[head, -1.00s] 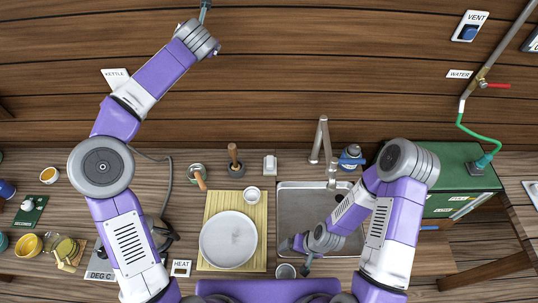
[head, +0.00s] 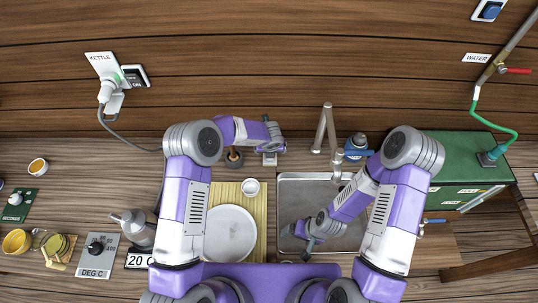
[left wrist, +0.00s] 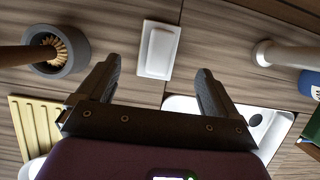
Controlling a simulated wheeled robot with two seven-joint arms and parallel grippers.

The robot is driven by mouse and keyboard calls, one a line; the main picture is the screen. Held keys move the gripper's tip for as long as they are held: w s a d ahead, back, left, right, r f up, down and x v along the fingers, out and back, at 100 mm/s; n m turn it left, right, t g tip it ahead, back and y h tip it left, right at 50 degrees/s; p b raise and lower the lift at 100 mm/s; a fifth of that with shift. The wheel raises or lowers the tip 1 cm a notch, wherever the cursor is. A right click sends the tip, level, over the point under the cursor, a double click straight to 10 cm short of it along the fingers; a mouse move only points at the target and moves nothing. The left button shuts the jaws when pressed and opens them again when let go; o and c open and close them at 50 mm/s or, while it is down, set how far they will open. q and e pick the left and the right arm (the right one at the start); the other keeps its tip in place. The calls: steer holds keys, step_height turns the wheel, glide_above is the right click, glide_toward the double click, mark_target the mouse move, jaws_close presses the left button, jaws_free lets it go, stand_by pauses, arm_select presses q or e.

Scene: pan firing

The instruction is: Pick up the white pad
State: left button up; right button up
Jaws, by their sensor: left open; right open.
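The white pad (head: 270,160) is a small pale rectangle on the wooden counter, left of the sink. In the left wrist view the white pad (left wrist: 158,50) lies flat ahead of my fingers, between their tips in the picture. My left gripper (head: 273,142) is over the pad and partly hides it in the head view. In the wrist view the left gripper (left wrist: 158,68) is open and empty, with its fingers apart on either side. My right gripper (head: 308,250) is open, low over the front of the sink.
The sink (head: 290,185) and tap (head: 328,125) stand right of the pad. A brush in a dark holder (left wrist: 60,60) is close on its left. A slatted board (head: 258,190) with a plate (head: 229,234) and cup (head: 250,187) lies in front.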

arm_select(q)
steer(key=shift+w+f, duration=0.15)
steer(key=shift+w, duration=0.25)
steer(key=shift+w+a+f, duration=0.15)
steer(key=shift+w+f, duration=0.05)
steer(key=shift+f, duration=0.45)
arm_select(e)
steer(key=shift+s, duration=0.1)
arm_select(q)
steer(key=shift+p+x, duration=0.35)
steer(key=shift+x, duration=2.3)
arm_select(e)
steer(key=shift+r, duration=0.3)
arm_select(q)
steer(key=shift+w, duration=0.15)
steer(key=c, duration=1.3)
steer(key=shift+r, duration=0.1)
